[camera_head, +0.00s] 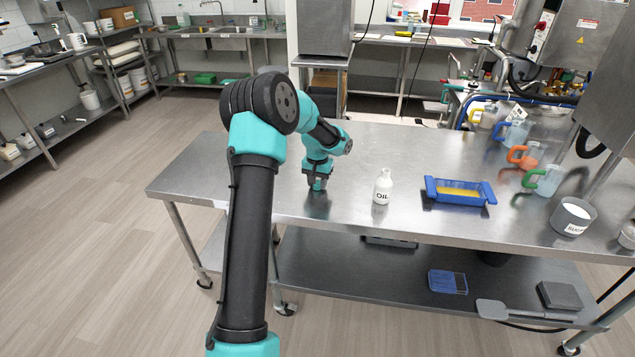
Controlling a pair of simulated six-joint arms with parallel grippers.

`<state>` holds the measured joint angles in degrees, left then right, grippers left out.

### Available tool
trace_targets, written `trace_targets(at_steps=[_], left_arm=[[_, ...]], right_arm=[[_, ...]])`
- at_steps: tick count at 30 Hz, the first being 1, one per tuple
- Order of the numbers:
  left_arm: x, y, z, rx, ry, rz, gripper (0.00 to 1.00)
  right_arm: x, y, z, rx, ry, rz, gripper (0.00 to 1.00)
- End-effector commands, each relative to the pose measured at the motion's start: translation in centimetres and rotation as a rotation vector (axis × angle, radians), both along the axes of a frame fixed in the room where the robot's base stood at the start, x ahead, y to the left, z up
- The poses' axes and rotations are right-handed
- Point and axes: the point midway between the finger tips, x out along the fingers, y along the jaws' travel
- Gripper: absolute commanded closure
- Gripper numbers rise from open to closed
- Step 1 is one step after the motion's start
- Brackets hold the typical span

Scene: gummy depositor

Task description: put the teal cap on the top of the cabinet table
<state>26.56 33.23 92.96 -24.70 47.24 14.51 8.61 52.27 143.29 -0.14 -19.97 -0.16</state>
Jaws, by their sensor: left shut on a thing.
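My left gripper (318,185) points down low over the left part of the steel cabinet table (345,215). It is shut on the teal cap, which is very small here and hard to tell from the teal parts of my arm. I cannot tell whether the cap touches the tabletop. A white bottle marked OIL (382,190) stands upright to the right of the gripper, apart from it, with no cap seen on its neck. My right gripper is not in view.
A blue tray with yellow inside (429,190) lies right of the bottle. Several handled jugs, one with a green handle (547,180), and a grey container (572,217) stand at the right. The tabletop left of the gripper is clear.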

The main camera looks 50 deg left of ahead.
Motion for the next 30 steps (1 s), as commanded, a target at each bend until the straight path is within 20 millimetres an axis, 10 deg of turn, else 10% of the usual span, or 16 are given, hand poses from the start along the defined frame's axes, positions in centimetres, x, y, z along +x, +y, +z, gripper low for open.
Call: trace_targets(at_steps=[8, 9, 16, 30], left_arm=[[0.0, 0.0, -0.3, 0.000, 0.000, 0.000, 1.00], [0.0, 0.0, -0.3, 0.000, 0.000, 0.000, 0.62], [0.0, 0.0, -0.3, 0.000, 0.000, 0.000, 0.40], [0.0, 0.0, 0.9, 0.000, -0.001, 0.000, 0.38]], right_arm=[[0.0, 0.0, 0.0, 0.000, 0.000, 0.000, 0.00], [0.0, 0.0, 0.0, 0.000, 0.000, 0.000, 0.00], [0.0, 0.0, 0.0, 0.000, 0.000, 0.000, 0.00], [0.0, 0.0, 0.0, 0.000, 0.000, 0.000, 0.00]])
